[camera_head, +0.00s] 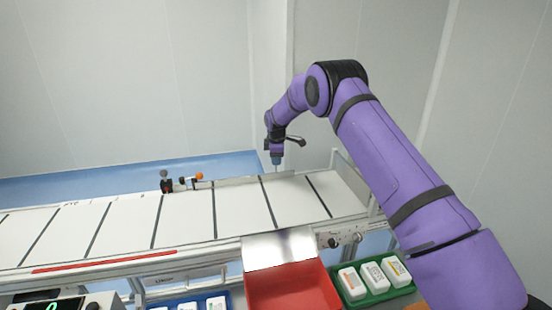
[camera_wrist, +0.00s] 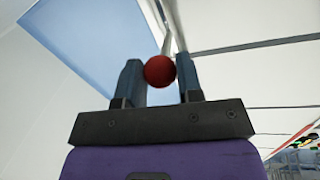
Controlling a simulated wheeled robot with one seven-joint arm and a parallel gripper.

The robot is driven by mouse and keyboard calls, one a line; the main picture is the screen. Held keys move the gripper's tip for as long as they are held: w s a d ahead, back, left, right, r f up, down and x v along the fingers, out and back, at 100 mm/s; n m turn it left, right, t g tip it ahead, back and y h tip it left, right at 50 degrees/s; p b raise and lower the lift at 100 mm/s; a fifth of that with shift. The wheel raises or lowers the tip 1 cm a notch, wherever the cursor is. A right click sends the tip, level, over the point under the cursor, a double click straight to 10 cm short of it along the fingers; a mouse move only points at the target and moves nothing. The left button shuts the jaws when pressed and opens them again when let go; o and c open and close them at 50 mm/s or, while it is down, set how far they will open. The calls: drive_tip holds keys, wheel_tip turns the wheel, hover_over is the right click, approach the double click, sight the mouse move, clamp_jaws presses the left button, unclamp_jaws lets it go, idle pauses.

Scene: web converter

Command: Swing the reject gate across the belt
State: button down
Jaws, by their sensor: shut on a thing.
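My gripper (camera_head: 277,160) is at the far edge of the belt (camera_head: 240,209), pointing down. In the wrist view its two blue-grey fingers (camera_wrist: 160,72) are closed around a red ball-shaped knob (camera_wrist: 159,71). A pale bar runs away behind the knob in that view. In the head view a thin grey rail or plate (camera_head: 240,182), possibly the reject gate, lies along the belt's far edge and ends near my gripper. The knob is hidden there, and I cannot tell for sure how it joins the plate.
A red bin (camera_head: 290,288) with a metal chute (camera_head: 279,248) stands at the belt's near side. A green tray (camera_head: 366,296) and a blue tray (camera_head: 232,304) with white packs flank it. Small devices, one with an orange ball (camera_head: 199,176), stand at the far edge. The belt is clear.

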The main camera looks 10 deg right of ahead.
drive_tip(key=s+a+m, duration=0.4)
drive_tip(key=s+a, duration=0.1)
drive_tip(key=s, duration=0.6)
drive_tip(key=s+a+m+g+h, duration=0.1)
drive_tip(key=s+a+m, duration=0.3)
drive_tip(key=s, duration=0.7)
drive_tip(key=shift+a, duration=0.35)
drive_tip(key=c, duration=0.8)
unclamp_jaws()
drive_tip(key=shift+a, duration=0.15)
